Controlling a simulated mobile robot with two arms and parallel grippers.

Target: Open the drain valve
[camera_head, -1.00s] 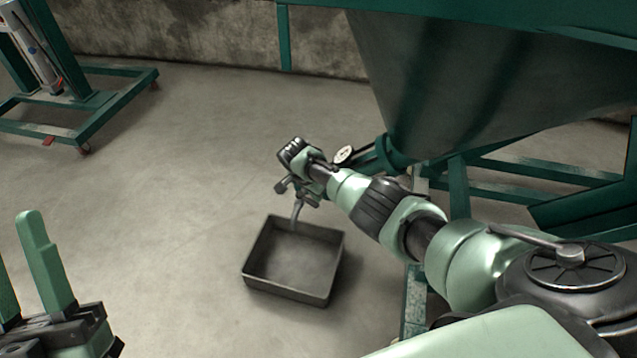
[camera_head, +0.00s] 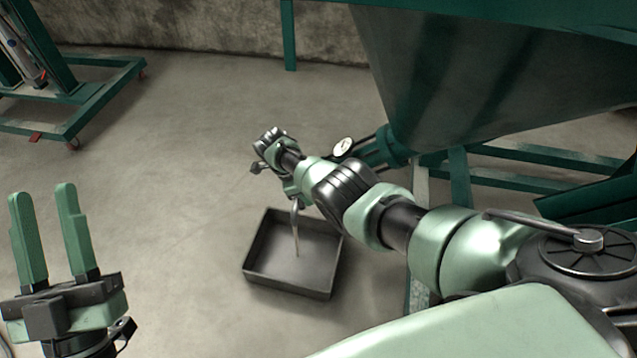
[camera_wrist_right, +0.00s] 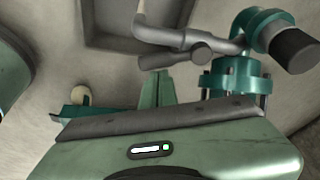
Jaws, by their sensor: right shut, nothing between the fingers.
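The drain valve sits at the foot of the hopper. In the right wrist view its grey bent pipe (camera_wrist_right: 222,44), grey lever handle (camera_wrist_right: 185,55) and teal flange (camera_wrist_right: 236,78) show. In the head view a thin pale stream (camera_head: 296,238) runs from the spout down into the tray (camera_head: 290,287). My right gripper (camera_wrist_right: 155,76) is shut and empty, its fingertips close below the handle in the picture; contact is unclear. In the head view my right wrist largely hides the valve. My left gripper (camera_head: 45,190) is open and empty at the far left.
The large steel hopper (camera_head: 480,75) stands on a teal frame (camera_head: 459,180) at the right. A round gauge (camera_head: 343,147) sits beside the outlet. A teal wheeled stand (camera_head: 100,95) is at the upper left. The floor between is clear.

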